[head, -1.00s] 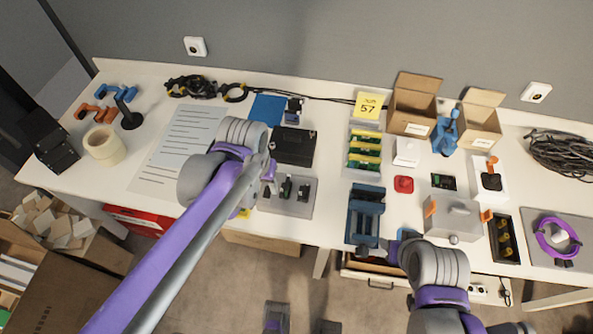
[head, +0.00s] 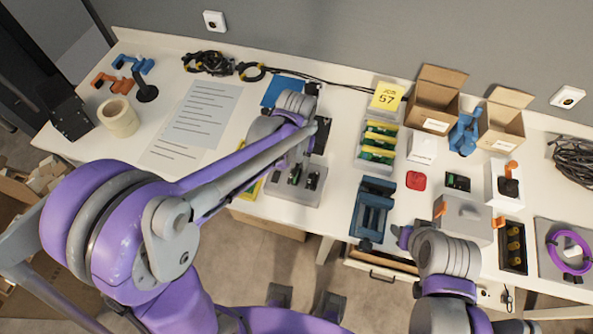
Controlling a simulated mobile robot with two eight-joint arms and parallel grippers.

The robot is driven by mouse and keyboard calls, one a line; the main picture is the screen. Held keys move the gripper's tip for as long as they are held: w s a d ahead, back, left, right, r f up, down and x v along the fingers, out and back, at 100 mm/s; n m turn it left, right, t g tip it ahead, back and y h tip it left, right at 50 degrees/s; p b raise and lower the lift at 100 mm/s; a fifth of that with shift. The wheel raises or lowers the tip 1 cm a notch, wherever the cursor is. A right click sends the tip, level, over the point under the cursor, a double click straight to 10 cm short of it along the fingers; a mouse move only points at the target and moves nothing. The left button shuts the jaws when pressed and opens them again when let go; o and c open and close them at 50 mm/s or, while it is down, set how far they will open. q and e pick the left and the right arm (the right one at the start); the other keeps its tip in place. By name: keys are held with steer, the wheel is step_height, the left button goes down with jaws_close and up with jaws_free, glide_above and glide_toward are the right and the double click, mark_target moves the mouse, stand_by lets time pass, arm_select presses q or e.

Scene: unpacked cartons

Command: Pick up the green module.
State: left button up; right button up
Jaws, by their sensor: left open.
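Several green modules (head: 377,148) stand in a rack with yellow parts at the back middle. More small green and black modules (head: 294,178) stand on a grey plate left of the rack, partly behind my left arm. I cannot tell which one is meant.
A blue fixture (head: 373,208) stands in front of the rack. Open cartons (head: 432,100) stand at the back right. A red piece (head: 416,180) and a grey box (head: 463,219) lie to the right. Paper sheets (head: 205,115) cover the left.

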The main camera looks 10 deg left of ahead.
mark_target(297, 168)
arm_select(q)
steer(key=shift+f, duration=1.5)
jaws_close()
